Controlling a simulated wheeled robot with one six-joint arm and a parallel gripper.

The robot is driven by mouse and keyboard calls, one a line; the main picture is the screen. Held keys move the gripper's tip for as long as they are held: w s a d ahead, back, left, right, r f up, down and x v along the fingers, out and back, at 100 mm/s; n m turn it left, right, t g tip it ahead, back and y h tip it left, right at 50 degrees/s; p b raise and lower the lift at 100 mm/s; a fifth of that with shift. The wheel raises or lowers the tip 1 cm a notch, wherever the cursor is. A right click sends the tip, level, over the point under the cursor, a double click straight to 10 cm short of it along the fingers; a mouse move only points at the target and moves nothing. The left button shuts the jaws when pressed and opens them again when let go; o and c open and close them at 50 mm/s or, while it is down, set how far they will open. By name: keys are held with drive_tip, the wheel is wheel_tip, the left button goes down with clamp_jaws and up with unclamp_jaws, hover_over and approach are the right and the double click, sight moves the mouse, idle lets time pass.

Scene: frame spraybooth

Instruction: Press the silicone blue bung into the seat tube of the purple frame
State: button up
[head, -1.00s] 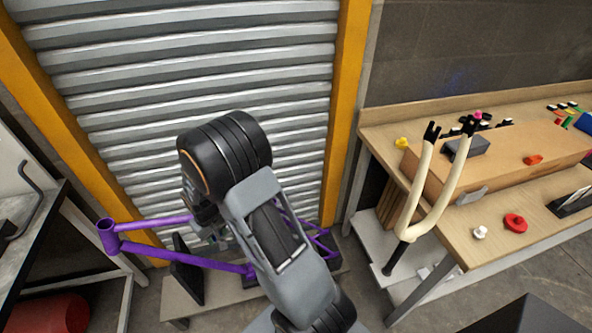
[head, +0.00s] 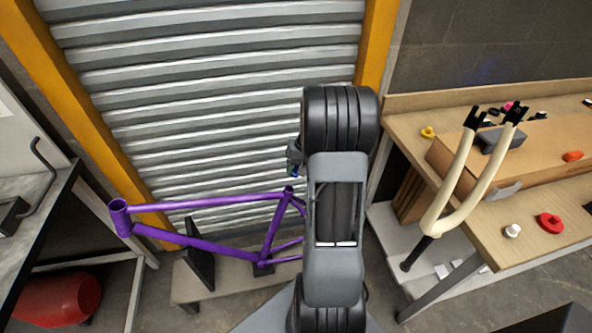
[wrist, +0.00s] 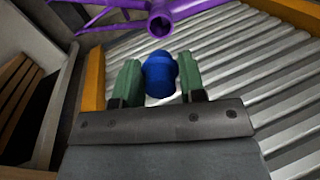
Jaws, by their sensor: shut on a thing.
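The purple frame (head: 190,241) stands at the left of the head view, its seat tube rising to an open top. That open tube end (wrist: 159,25) faces me at the top of the wrist view. My gripper (wrist: 160,82) has green fingertips shut on the rounded blue bung (wrist: 160,72). The bung is apart from the tube mouth in the wrist picture, a short gap below it. In the head view my gripper (head: 294,166) is partly hidden behind my arm, just above the seat tube's top; the bung is barely visible there.
A wooden bench (head: 490,236) at right holds a red knob (head: 550,223), a white piece (head: 512,231) and a yellow piece (head: 427,132). A cream fork (head: 465,180) stands before it. A ribbed shutter (head: 220,100) is behind the frame. A red cylinder (head: 62,298) lies lower left.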

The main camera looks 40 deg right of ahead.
sight(294, 176)
drive_tip(key=shift+a, duration=0.1)
drive_tip(key=shift+f, duration=0.2)
drive_tip(key=shift+b+x, duration=1.8)
drive_tip(key=shift+x, duration=0.45)
drive_tip(key=shift+b+x, duration=0.85)
drive_tip(key=shift+x, duration=0.25)
drive_tip(key=o, duration=0.9)
drive_tip(key=shift+a, duration=0.1)
drive_tip(key=shift+o, duration=0.4)
drive_tip(key=shift+r, duration=0.1)
drive_tip(key=p+v, duration=0.1)
drive_tip(key=v, duration=1.2)
drive_tip(key=shift+s+r, duration=0.1)
drive_tip(key=shift+r, duration=0.2)
drive_tip(key=shift+c, duration=0.2)
